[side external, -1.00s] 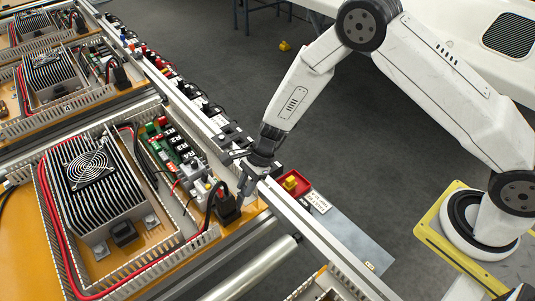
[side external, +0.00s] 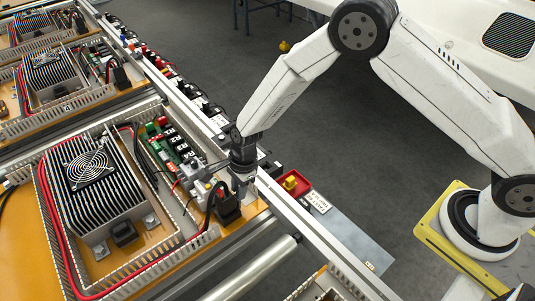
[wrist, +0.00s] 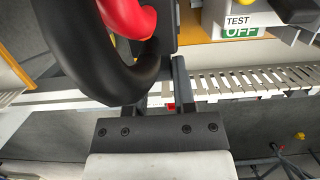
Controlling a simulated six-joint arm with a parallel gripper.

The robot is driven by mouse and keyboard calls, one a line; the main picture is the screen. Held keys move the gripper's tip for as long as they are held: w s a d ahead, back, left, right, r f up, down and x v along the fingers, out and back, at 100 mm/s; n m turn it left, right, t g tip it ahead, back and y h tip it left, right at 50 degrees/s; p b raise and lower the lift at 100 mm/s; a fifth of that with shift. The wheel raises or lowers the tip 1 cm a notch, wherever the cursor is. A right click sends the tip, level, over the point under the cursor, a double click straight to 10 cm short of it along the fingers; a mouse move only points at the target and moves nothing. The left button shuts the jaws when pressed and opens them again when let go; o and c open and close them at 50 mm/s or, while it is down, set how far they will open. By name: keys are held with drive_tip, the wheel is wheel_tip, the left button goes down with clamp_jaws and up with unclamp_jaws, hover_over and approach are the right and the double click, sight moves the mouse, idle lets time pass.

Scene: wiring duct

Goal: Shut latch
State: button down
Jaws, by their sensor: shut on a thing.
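The black connector (side external: 229,211) stands at the front right corner of the nearest panel, with black and red cables looping from it. My gripper (side external: 241,188) points down at its back right side, against it. In the wrist view my gripper (wrist: 158,85) has its two dark fingers close together with a narrow gap, reaching to the connector (wrist: 166,28). It is shut on part of the connector. A thick black cable (wrist: 82,65) and a red cable (wrist: 125,14) cover much of that contact. The latch itself cannot be made out apart from the connector.
Grey boxes with a yellow knob (side external: 204,189) stand just left of the connector; a "TEST OFF" label (wrist: 240,27) shows in the wrist view. A slotted white duct wall (wrist: 255,80) and a metal rail (side external: 305,222) run close by. A red box with a yellow button (side external: 291,183) is right.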

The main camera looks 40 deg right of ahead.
idle(0.5)
drive_tip(key=shift+c, duration=2.2)
unclamp_jaws()
wheel_tip(320, 180, up, 8)
drive_tip(key=d, duration=0.1)
drive_tip(key=shift+d+f, duration=0.15)
drive_tip(key=shift+d, duration=0.05)
